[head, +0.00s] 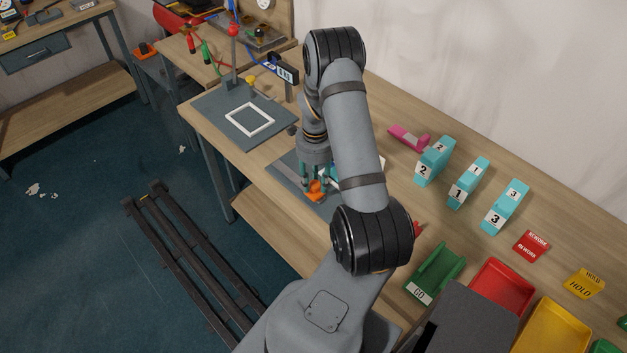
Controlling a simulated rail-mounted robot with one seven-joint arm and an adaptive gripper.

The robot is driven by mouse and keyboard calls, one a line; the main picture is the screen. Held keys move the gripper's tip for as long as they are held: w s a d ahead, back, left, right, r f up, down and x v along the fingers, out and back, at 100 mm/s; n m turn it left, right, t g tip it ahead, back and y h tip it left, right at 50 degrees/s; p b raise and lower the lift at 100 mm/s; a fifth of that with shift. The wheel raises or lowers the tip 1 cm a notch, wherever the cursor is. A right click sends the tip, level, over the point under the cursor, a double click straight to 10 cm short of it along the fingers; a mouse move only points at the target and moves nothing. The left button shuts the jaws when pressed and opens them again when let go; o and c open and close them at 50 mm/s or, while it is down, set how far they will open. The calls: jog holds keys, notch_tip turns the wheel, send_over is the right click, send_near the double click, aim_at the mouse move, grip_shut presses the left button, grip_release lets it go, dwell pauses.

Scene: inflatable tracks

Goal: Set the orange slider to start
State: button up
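The orange slider (316,191) shows in the head view on a dark grey plate (287,168) near the front edge of the workbench. My gripper (317,184) points down right over the slider, with its teal fingers close around or just above it. I cannot tell whether the fingers touch the slider or how far apart they are. My arm hides the right part of the plate and whatever lies there. No start label can be read from here.
Left of my arm, another grey plate bears a white square frame (249,120) and a post with a red ball (233,30). To the right stand several numbered cyan blocks (468,183), a pink piece (408,137), and green (435,272), red (502,287) and yellow trays (552,331).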

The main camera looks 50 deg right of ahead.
aim_at(316, 184)
jog(key=o, duration=0.4)
jog(key=shift+s, duration=0.3)
jog(key=shift+w, duration=0.2)
jog(key=shift+r, duration=0.15)
notch_tip(316, 184, up, 12)
jog(key=shift+f, duration=0.1)
jog(key=shift+f, duration=0.15)
notch_tip(316, 184, down, 12)
jog(key=shift+w+r+p, duration=0.2)
jog(key=shift+r+p, duration=0.05)
jog(key=shift+p, duration=0.05)
jog(key=shift+w+d+f, duration=0.15)
jog(key=shift+w, duration=0.4)
